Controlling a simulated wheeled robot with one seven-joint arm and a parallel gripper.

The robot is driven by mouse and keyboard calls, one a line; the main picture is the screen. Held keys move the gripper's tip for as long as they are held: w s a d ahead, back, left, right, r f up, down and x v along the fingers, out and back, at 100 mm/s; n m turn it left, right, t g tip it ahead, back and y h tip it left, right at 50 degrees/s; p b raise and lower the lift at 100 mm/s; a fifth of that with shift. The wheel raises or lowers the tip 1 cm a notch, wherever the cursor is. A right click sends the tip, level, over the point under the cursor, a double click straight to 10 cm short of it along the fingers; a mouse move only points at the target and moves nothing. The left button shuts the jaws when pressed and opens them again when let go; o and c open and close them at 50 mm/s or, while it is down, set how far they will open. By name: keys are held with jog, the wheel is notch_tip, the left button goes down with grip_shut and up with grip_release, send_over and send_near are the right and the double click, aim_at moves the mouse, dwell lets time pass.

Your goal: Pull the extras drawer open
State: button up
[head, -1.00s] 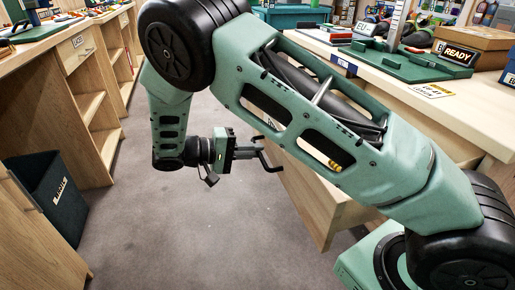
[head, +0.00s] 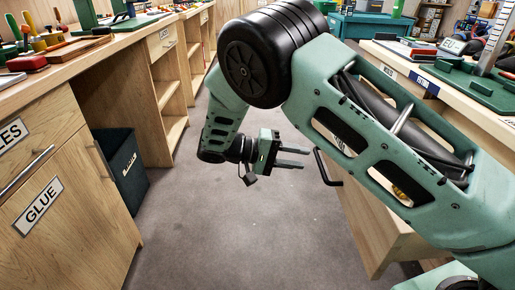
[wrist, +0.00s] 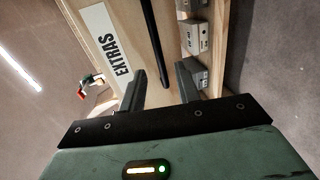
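The extras drawer shows in the wrist view as a pale wooden front (wrist: 88,22) with a white EXTRAS label (wrist: 106,42). Its black bar handle (wrist: 154,45) also shows in the head view (head: 321,168). In the wrist view the handle's end appears between the fingertips (wrist: 163,82).
A counter (head: 480,115) with green trays stands above the drawer on the right. On the left are a bench with a GLUE cabinet (head: 70,210), a dark bin (head: 122,170) and open shelves (head: 170,95). The grey floor (head: 225,225) between is clear.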

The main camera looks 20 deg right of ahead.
jog(key=p+v, duration=0.1)
jog(key=v, duration=1.1)
jog(key=shift+a, duration=0.3)
jog(key=s+d+r+n+t+y, duration=0.1)
jog(key=s+r+n+y, duration=0.3)
jog(key=s, duration=0.6)
jog(key=s+d+n+t+y, duration=0.1)
jog(key=s+n+y, duration=0.2)
jog(key=s+y, duration=0.5)
jog(key=s+d+r+n+t+y, duration=0.1)
jog(key=s+r+n+t+y, duration=0.2)
jog(key=s, duration=0.8)
notch_tip(320, 180, up, 25)
jog(key=g+p, duration=0.1)
jog(key=p, duration=2.5)
jog(key=shift+r+y, duration=0.15)
jog(key=shift+y, duration=0.25)
